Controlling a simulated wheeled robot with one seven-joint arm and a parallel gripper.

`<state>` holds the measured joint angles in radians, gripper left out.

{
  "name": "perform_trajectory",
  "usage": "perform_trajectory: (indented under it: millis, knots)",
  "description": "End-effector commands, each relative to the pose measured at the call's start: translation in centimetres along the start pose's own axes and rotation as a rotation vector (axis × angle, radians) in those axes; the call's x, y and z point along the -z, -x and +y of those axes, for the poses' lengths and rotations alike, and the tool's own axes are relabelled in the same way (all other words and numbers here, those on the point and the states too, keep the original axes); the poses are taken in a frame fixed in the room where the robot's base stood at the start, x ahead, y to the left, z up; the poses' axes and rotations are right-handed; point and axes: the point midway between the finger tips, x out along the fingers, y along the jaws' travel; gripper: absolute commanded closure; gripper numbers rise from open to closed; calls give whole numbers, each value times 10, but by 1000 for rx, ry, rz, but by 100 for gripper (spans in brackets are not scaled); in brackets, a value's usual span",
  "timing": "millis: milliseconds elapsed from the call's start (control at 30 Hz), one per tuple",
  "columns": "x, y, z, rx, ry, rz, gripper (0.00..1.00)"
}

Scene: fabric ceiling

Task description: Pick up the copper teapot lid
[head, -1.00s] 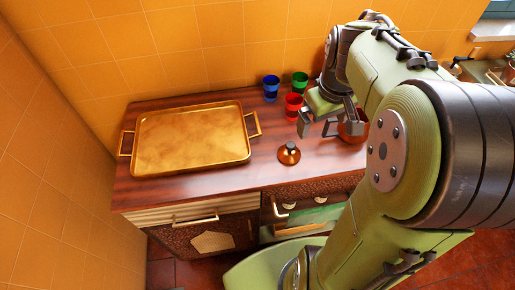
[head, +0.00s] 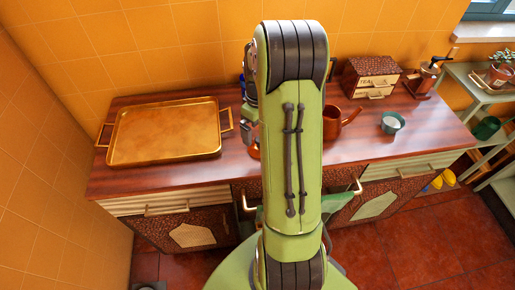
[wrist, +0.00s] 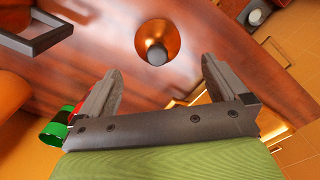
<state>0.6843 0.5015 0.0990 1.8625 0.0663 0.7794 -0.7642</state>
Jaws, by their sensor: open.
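The copper teapot lid (wrist: 157,42) lies on the dark wooden counter in the wrist view, round with a dark knob. In the head view only a sliver of the lid (head: 254,151) shows at the left edge of my arm. My gripper (wrist: 161,74) is open and empty, its two fingers pointing towards the lid, which lies beyond and between the fingertips without visible contact. In the head view my arm hides most of the gripper. The copper teapot (head: 333,124) stands on the counter right of my arm.
A large gold tray (head: 165,154) fills the counter's left part. A teal-and-white cup (head: 392,123) and a brown drawer box (head: 370,75) stand to the right.

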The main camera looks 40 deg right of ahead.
Motion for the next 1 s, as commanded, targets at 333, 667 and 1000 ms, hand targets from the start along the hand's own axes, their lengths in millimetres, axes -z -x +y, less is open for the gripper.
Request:
perform_trajectory:
  millis: [333, 667, 1000]
  knots:
    - [0, -58, 3, 3, -2, -2, 0]
    - [1, -84, 4, -1, -1, 0, 0]
    - [1, -83, 4, -1, -1, 0, 41]
